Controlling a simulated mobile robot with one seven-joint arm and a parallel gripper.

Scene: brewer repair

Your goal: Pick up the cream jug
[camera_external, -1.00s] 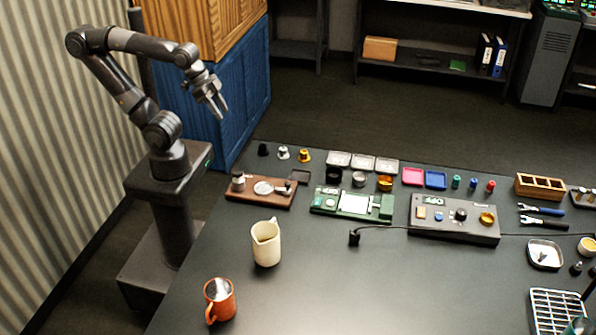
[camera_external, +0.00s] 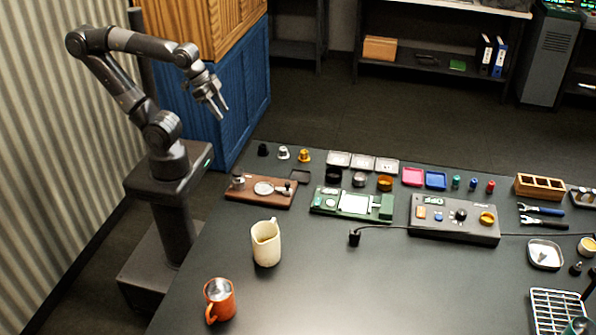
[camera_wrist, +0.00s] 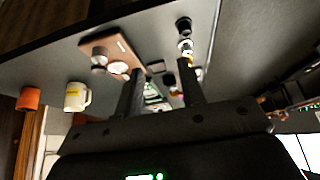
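The cream jug (camera_external: 266,246) stands upright on the dark table, left of the middle, with its spout and handle at the top. In the wrist view the cream jug (camera_wrist: 76,97) shows at the left, beside an orange mug. My gripper (camera_external: 219,108) is raised in the air beyond the table's far left side, well away from the jug. In the wrist view my gripper (camera_wrist: 160,82) has its two fingers apart with nothing held between them.
An orange mug (camera_external: 220,299) stands in front of the jug, near the table's left edge. A brown wooden board (camera_external: 261,192) with small parts lies behind the jug. A green device (camera_external: 352,204) and a grey control box (camera_external: 455,219) stand to the right. The table's front middle is clear.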

